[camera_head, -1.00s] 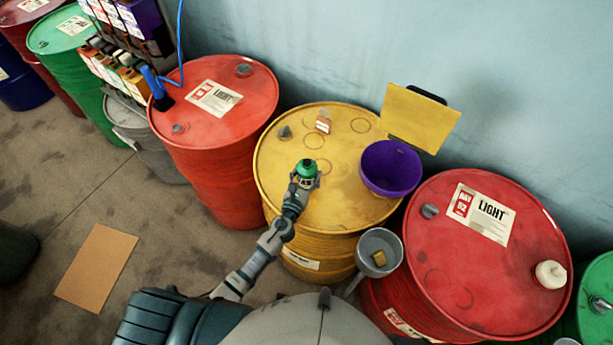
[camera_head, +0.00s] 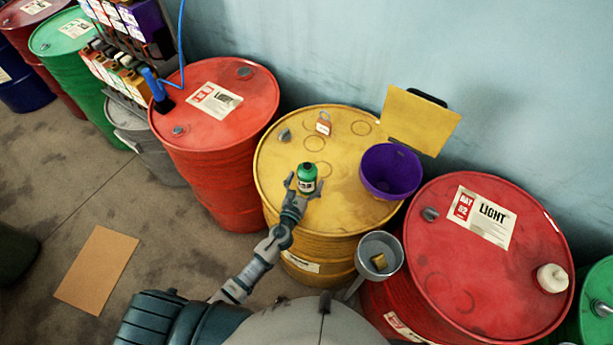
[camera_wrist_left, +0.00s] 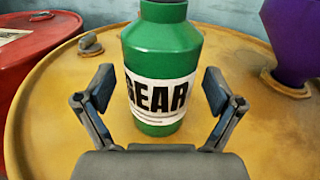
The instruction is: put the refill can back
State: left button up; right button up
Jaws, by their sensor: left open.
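My left gripper (camera_head: 305,187) is open, with a visible gap on both sides of the can. The open fingers also show in the left wrist view (camera_wrist_left: 158,92). My right gripper is not in view.
Red drums (camera_head: 225,110) stand on both sides. A grey funnel-like cup (camera_head: 379,246) is at the front right. Faint rings mark bare drum top behind the can.

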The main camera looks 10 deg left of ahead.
pick_arm(q)
jog(key=s, duration=0.3)
jog(key=s+a+b, duration=0.1)
jog(key=s, duration=0.3)
jog(key=s+a, duration=0.1)
jog(key=s, duration=0.2)
jog(key=shift+s, duration=0.3)
jog(key=shift+d, duration=0.1)
